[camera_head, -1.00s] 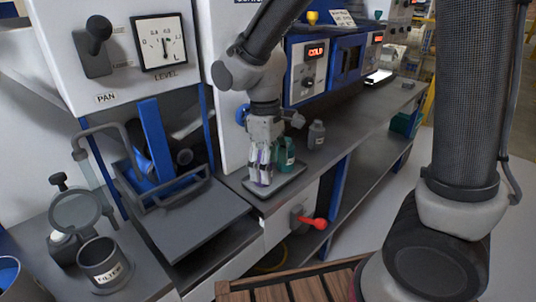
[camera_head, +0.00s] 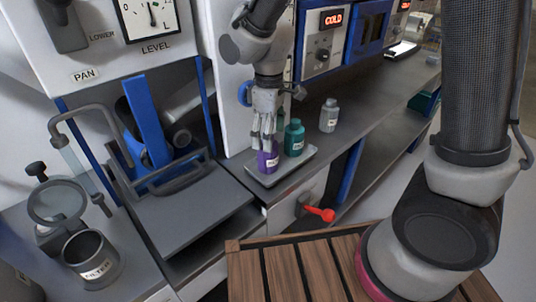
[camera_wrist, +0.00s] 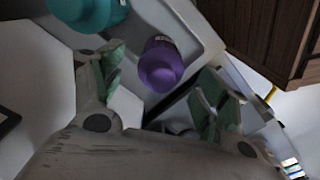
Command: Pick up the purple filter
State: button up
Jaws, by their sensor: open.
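The purple filter is a small purple bottle (camera_head: 267,158) with a white label, upright on a grey tray (camera_head: 290,169). My gripper (camera_head: 267,138) is open and points down over it, with the fingertips near its top. In the wrist view the purple bottle (camera_wrist: 160,65) lies between the two spread green-padded fingers, with a gap at each side. A teal bottle (camera_head: 294,138) stands just right of it on the same tray. The teal one also shows near the left finger in the wrist view (camera_wrist: 88,10).
A grey bottle (camera_head: 328,115) stands on the counter behind the tray. A grey cup labelled FILTER (camera_head: 90,258) is at the lower left. A red-handled valve (camera_head: 320,213) sits below the counter edge. A slatted wooden surface (camera_head: 300,270) is in front.

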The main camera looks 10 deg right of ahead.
notch_tip(320, 180, down, 5)
jog(key=shift+a+r, duration=0.1)
jog(key=shift+a, duration=0.05)
jog(key=c, duration=1)
jog(key=shift+r, duration=0.1)
